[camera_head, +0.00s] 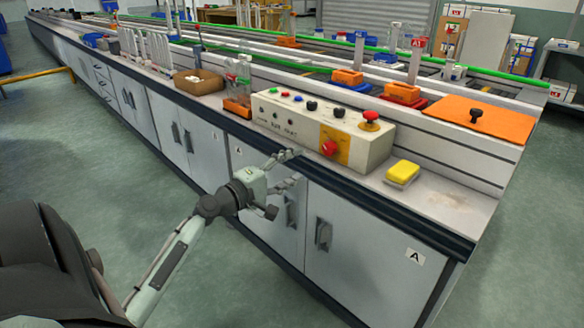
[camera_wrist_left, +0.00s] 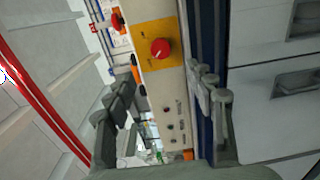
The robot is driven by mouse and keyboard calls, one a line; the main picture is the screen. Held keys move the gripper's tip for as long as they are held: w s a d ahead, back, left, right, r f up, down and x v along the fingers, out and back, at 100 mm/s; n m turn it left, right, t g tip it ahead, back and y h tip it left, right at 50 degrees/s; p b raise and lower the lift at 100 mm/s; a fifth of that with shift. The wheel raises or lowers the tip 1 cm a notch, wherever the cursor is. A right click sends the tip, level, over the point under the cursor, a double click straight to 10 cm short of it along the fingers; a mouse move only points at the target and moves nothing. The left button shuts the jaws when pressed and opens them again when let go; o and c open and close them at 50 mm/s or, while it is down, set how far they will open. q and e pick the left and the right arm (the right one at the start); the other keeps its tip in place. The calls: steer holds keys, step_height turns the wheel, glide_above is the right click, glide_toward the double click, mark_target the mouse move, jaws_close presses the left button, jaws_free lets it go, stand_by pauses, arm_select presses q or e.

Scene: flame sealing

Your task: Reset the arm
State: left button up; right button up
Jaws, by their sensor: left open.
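My left arm reaches in from the lower left in the head view. My left gripper (camera_head: 296,166) is open, with nothing between its fingers. It is in front of the cabinet doors, near the bench's front edge and below the control box (camera_head: 270,115). In the left wrist view, the open fingers of my left gripper (camera_wrist_left: 165,88) frame the control box (camera_wrist_left: 178,88), which shows beyond them with a red knob (camera_wrist_left: 160,48) on a yellow panel. My right gripper is not in view.
The long bench has a dark front edge (camera_head: 415,225) and white cabinet doors (camera_head: 345,260) below. A yellow block (camera_head: 403,171) lies right of the control box. A brown box (camera_head: 198,82) and an orange-based rack (camera_head: 238,105) stand left of it. The floor (camera_head: 60,150) at left is largely clear.

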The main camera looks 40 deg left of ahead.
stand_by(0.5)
arm_select(q)
steer(key=s+d+f+m+g, duration=0.3)
steer(key=f, duration=0.6)
steer(key=s+d+f+m+g, duration=0.2)
steer(key=d+f+m+g, duration=0.15)
steer(key=f, duration=0.65)
steer(key=s+d+f+m+g, duration=0.2)
steer(key=s+d+f, duration=0.15)
steer(key=f, duration=0.55)
steer(key=s+d+f+m+g+y, duration=0.1)
steer(key=s+d+f+m+g, duration=0.1)
steer(key=s+f, duration=0.4)
steer(key=s+d+f+m+g+y, duration=0.1)
steer(key=s+d+f+m+g, duration=0.1)
steer(key=s+f+m, duration=0.3)
steer(key=s+d+f+m+g+y, duration=0.1)
steer(key=s+d+f+m+g, duration=0.1)
steer(key=s+f, duration=0.5)
steer(key=shift+s+d+m+g, duration=0.2)
steer(key=shift+s+m+g, duration=0.25)
steer(key=shift+s+m, duration=0.45)
